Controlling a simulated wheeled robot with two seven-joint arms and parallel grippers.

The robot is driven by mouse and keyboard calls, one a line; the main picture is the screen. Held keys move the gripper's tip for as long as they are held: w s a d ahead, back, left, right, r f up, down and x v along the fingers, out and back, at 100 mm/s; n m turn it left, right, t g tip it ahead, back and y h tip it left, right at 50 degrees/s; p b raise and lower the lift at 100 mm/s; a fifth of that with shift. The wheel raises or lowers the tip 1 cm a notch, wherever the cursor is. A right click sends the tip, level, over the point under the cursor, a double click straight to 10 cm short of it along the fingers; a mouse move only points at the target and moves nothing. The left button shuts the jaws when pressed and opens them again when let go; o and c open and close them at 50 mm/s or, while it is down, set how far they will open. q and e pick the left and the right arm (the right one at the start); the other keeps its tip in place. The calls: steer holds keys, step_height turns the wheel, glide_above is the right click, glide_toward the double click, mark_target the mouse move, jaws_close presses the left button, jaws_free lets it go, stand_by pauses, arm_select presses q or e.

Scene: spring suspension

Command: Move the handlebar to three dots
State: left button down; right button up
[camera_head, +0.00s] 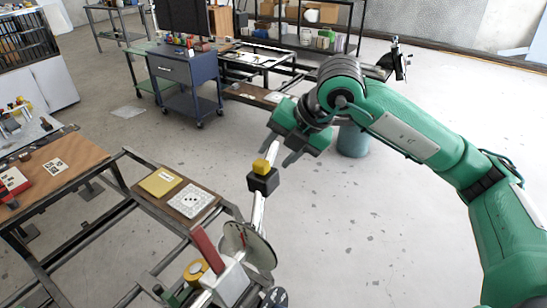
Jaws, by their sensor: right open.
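A slim pale bar, which looks like the handlebar (276,152), rises from a device at bottom centre. A black block with a yellow top (263,178) sits on the bar. Lower down are a round metal disc (258,247) and a red grip (206,249). My right gripper (276,157) is open at the bar's upper end, its fingers on either side of it in the picture; contact cannot be told. No three-dot mark can be made out. My left gripper is not in view.
A metal frame at left carries a brown board with a yellow plate (160,182) and a white patterned plate (190,202). A blue cart (184,80) and shelves (310,25) stand behind. The floor right of the bar is clear.

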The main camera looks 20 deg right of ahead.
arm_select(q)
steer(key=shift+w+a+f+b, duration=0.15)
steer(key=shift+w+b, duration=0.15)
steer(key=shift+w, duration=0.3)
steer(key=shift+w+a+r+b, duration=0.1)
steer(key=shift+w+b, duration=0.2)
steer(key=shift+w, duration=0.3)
arm_select(e)
steer(key=v, duration=1.1)
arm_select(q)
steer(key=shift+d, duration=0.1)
arm_select(e)
steer(key=shift+r, duration=0.1)
